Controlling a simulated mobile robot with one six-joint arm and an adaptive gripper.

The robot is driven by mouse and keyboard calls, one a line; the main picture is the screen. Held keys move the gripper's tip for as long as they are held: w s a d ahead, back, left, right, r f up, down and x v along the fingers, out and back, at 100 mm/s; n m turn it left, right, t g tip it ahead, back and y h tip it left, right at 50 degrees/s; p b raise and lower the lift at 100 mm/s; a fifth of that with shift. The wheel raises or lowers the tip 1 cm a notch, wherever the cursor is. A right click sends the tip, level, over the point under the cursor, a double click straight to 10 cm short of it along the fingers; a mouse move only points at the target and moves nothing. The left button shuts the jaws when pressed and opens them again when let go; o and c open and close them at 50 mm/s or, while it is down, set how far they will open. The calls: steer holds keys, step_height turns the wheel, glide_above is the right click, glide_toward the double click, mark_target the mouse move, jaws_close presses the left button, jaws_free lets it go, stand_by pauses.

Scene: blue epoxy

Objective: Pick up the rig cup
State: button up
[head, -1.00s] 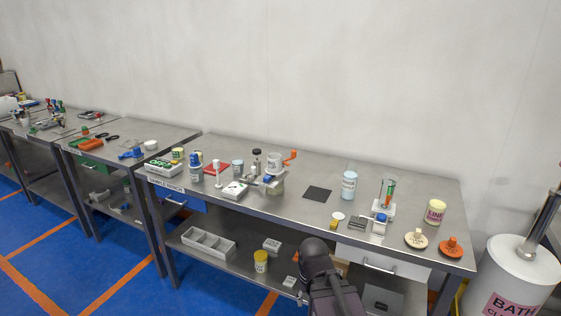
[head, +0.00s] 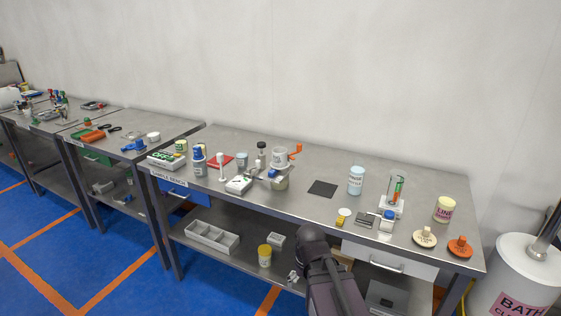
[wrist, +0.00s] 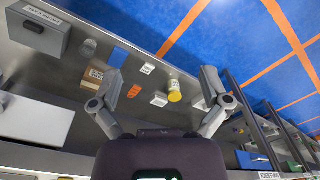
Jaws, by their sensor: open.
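The likely rig cup is a pale grey-white cup (head: 279,157) in the head view. It sits upright in a small stand with an orange crank (head: 295,150) on the middle bench top; I cannot read any label on it. My arm rises at the front edge of the bench, to the right of the cup and nearer the camera. My gripper shows in the wrist view (wrist: 161,80) with its two fingers wide apart and nothing between them. It faces the bench's lower shelf and the floor. The cup is not visible in the wrist view.
A black mat (head: 322,188) lies on clear steel to the right. The shelf holds a yellow-lidded jar (head: 265,255) and a divided tray (head: 212,238).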

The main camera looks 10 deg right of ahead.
steer(key=w+a+r+n+t+y+p, duration=0.25)
steer(key=w+r+p, duration=0.35)
steer(key=w, duration=0.6)
steer(key=n+t+y+p, duration=0.2)
steer(key=t+y+p, duration=0.1)
steer(key=t+p, duration=0.6)
glide_toward(280, 158)
step_height(280, 158, up, 2)
steer(key=d+b, duration=0.1)
steer(key=shift+s+d+r+t+h, duration=0.15)
steer(key=shift+s+t+h, duration=0.1)
steer(key=shift+s+t, duration=0.15)
steer(key=shift+b+x, duration=1.8)
steer(key=shift+x, duration=2.55)
steer(key=shift+f+b+x, duration=0.15)
steer(key=shift+b+x, duration=0.4)
steer(key=shift+x, duration=0.75)
steer(key=shift+f+b+x, duration=0.1)
steer(key=shift+b+x, duration=0.4)
steer(key=shift+x, duration=0.8)
steer(key=shift+s, duration=0.1)
